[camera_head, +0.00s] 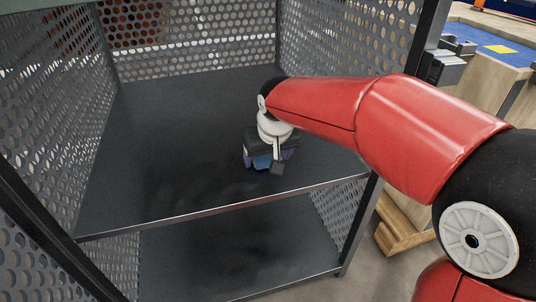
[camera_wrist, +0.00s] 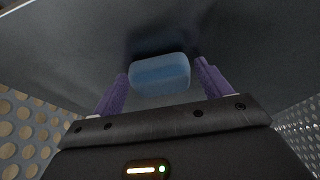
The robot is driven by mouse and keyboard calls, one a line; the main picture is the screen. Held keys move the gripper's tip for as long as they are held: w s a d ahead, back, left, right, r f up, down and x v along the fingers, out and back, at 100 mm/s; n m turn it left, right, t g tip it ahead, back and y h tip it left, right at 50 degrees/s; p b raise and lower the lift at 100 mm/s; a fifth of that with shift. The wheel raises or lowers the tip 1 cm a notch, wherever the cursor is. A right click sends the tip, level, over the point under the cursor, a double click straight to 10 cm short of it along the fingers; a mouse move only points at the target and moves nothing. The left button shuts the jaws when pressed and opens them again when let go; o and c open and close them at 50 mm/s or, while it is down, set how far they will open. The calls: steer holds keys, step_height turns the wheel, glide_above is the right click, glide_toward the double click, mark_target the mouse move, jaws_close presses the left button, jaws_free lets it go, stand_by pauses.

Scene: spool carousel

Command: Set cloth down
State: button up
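The cloth (camera_wrist: 160,72) is a light blue, rounded bundle. In the wrist view it sits between the two purple fingertips of my gripper (camera_wrist: 162,68), with a narrow gap showing on each side. In the head view the cloth (camera_head: 262,162) is a small blue patch under my gripper (camera_head: 266,161), partly hidden by it. My gripper is open and points down, low over the dark shelf (camera_head: 165,150). The cloth appears to lie on the shelf surface, though its underside is hidden.
Perforated metal panels (camera_head: 185,28) close the back and sides of the shelf unit. The shelf's front edge (camera_head: 215,212) is near my gripper, with a lower shelf (camera_head: 230,255) beneath. The upper shelf is clear left of my gripper. A wooden workbench (camera_head: 480,85) stands at the right.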

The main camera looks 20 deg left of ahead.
steer(key=shift+o, duration=0.6)
steer(key=shift+r, duration=0.15)
steer(key=shift+r, duration=0.25)
steer(key=p+v, duration=0.3)
steer(key=v, duration=0.9)
steer(key=s+d+f+m+t+h, duration=0.15)
steer(key=s+d, duration=0.25)
steer(key=d, duration=0.5)
steer(key=s+d+m, duration=0.2)
steer(key=s+d, duration=0.1)
steer(key=d, duration=0.6)
steer(key=s+d+f+m, duration=0.3)
steer(key=s+d+f, duration=0.3)
steer(key=s+d, duration=0.3)
steer(key=shift+h, duration=0.45)
steer(key=shift+s+f, duration=0.1)
steer(key=shift+f, duration=0.05)
